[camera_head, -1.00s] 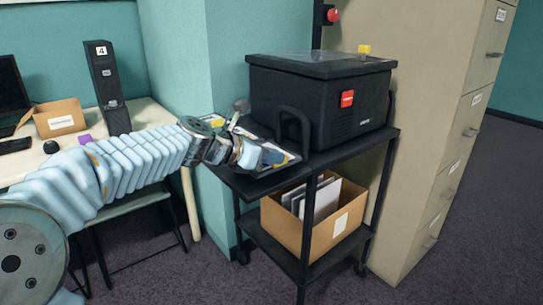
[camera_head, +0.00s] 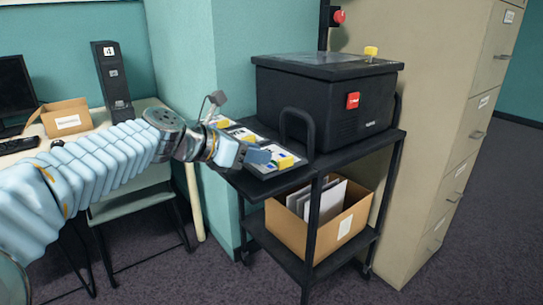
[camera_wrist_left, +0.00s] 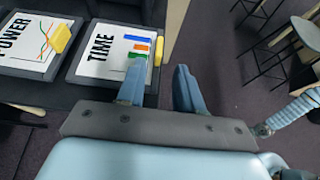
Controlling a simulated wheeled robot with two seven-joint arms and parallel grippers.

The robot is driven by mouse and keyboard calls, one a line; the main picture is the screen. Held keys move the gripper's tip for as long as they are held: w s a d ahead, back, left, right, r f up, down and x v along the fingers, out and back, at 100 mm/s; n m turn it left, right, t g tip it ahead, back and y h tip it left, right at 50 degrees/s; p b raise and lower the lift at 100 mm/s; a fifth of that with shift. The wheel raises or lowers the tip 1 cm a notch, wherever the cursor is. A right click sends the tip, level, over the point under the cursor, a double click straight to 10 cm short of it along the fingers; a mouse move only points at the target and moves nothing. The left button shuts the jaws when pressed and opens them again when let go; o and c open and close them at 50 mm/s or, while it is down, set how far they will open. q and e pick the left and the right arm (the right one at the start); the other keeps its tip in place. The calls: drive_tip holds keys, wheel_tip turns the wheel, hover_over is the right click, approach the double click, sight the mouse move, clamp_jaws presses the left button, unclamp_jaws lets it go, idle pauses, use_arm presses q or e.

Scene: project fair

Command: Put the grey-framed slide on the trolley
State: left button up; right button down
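A slide marked TIME (camera_wrist_left: 112,50), with a yellow tab, lies at the near end of a row in the left wrist view. A slide marked POWER (camera_wrist_left: 35,45), also yellow-tabbed, lies to its left. Their borders look dark or greyish; I cannot tell which is the grey-framed one. In the head view the near slide (camera_head: 287,160) and others (camera_head: 243,134) lie on the left part of the black trolley's top (camera_head: 233,180). My left gripper (camera_head: 262,156) is at the near slide; its fingers (camera_wrist_left: 160,88) are apart with nothing held between them. My right gripper is out of view.
A black projector box (camera_head: 325,100) with a red button fills the trolley's right side, behind a black handle (camera_head: 297,118). A cardboard box (camera_head: 320,238) of sheets sits on the lower shelf. A filing cabinet (camera_head: 440,140) stands right; a desk with a carton (camera_head: 65,118) is left.

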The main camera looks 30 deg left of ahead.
use_arm(q)
drive_tip(key=v, duration=0.5)
idle(0.4)
